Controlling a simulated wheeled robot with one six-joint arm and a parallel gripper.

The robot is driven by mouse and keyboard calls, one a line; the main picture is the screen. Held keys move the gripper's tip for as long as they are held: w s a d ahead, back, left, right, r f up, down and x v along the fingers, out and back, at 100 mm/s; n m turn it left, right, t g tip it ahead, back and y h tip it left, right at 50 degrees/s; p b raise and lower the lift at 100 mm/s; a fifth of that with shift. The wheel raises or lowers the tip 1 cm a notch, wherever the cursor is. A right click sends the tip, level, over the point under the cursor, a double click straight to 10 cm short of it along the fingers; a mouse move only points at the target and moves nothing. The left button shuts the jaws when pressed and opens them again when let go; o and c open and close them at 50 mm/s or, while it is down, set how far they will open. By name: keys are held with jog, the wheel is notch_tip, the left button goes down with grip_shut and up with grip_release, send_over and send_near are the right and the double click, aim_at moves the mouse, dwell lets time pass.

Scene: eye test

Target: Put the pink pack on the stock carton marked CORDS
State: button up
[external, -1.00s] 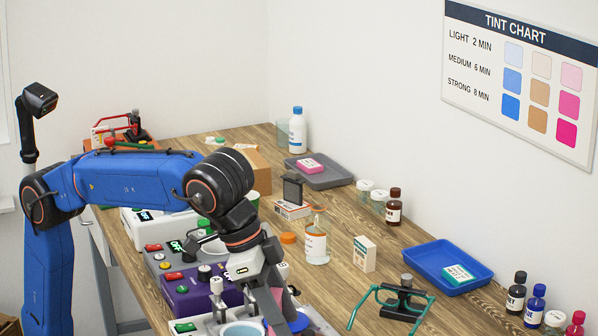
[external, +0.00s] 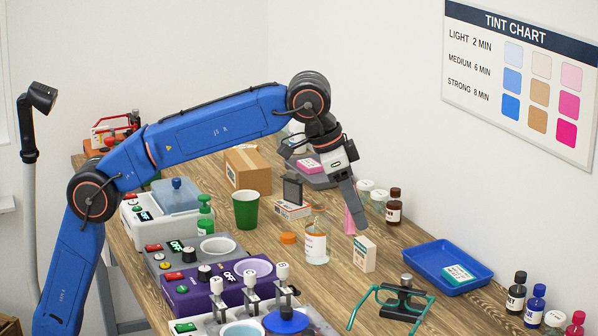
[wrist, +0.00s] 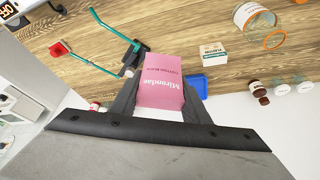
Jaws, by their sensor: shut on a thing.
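The pink pack (external: 349,222) is between the fingers of my gripper (external: 357,224), which is shut on it. In the wrist view the pack (wrist: 162,82) shows its printed face between both fingertips. My gripper points down over the right middle of the workbench, and the pack appears held above the surface. A brown cardboard carton (external: 251,175) with a pale label stands at the back of the bench, left of my gripper. The label is too small to read, so I cannot confirm CORDS.
A green cup (external: 246,209) stands just in front of the carton. A small box (external: 292,210) and an orange-labelled jar (external: 316,244) stand between the cup and my gripper. A white box (external: 364,254) is close below the gripper. A blue tray (external: 418,256) lies to the right.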

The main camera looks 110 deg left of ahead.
jog(key=s+a+n, duration=0.1)
jog(key=s+a, duration=0.2)
jog(key=a, duration=0.5)
jog(key=s+a, duration=0.3)
jog(key=a, duration=0.5)
jog(key=r+n+g+y, duration=0.1)
jog(key=n+y, duration=0.1)
jog(key=n, duration=0.2)
send_over(258, 157)
jog(key=s+d, duration=0.1)
jog(key=s, duration=0.1)
jog(key=shift+w+d+f, duration=0.1)
jog(key=shift+f, duration=2.3)
jog(key=shift+w+d+f, duration=0.1)
jog(key=shift+f, duration=2.25)
jog(key=shift+f, duration=0.1)
jog(key=o, duration=1)
